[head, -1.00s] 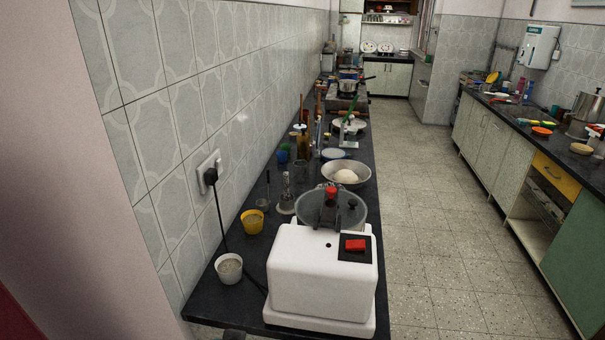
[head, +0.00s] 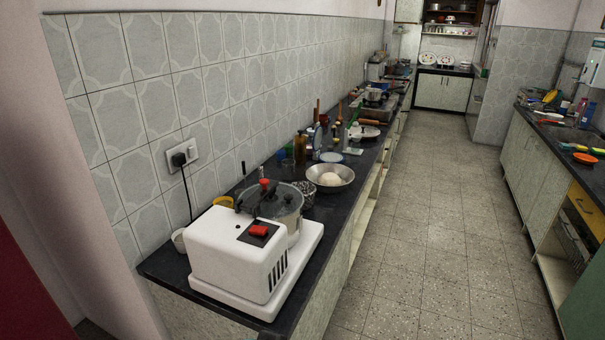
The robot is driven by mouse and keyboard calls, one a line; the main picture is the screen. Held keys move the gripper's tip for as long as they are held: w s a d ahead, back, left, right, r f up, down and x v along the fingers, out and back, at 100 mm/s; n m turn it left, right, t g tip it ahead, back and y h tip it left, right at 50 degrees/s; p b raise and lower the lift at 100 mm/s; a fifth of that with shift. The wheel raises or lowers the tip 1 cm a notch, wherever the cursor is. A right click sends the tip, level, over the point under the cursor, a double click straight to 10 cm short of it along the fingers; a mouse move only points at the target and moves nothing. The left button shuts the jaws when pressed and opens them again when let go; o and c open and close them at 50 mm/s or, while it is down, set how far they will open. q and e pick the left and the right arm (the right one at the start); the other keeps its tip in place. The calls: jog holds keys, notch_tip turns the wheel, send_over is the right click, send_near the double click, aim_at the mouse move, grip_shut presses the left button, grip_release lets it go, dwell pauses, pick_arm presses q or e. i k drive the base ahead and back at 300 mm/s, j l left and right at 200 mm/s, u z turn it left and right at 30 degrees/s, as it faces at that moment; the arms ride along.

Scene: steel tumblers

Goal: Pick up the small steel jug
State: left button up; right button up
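I cannot make out a small steel jug for certain in the head view. A small shiny, patterned vessel (head: 304,194) stands on the dark counter (head: 318,212), partly hidden behind the wet grinder; it is too small to tell what it is. A steel pot (head: 373,94) sits on the stove farther along the same counter. Neither of my grippers is in view.
A white wet grinder (head: 240,262) with a lidded drum fills the near counter end. Behind it are a steel bowl (head: 330,177) with dough and several bottles. A tiled wall (head: 215,80) bounds the left. The floor aisle (head: 430,230) is clear.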

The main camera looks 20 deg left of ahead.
aim_at(290, 169)
jog(key=i+l+u, duration=0.1)
jog(key=i+l, duration=0.35)
jog(key=l, duration=0.3)
jog(key=i+l+u, duration=0.15)
jog(key=l, duration=0.25)
jog(key=i+l, duration=0.25)
jog(key=l, duration=0.15)
jog(key=i+l+u, duration=0.1)
jog(key=i, duration=0.35)
jog(key=i+l+u, duration=0.1)
jog(key=i, duration=0.4)
jog(key=i+l+u, duration=0.15)
jog(key=i+l, duration=0.15)
jog(key=i, duration=0.15)
jog(key=i+l+u, duration=0.1)
jog(key=i+l, duration=0.2)
jog(key=i, duration=0.15)
jog(key=i+j, duration=0.15)
jog(key=i, duration=0.15)
jog(key=i+j, duration=0.2)
jog(key=i+u, duration=0.05)
jog(key=i, duration=0.05)
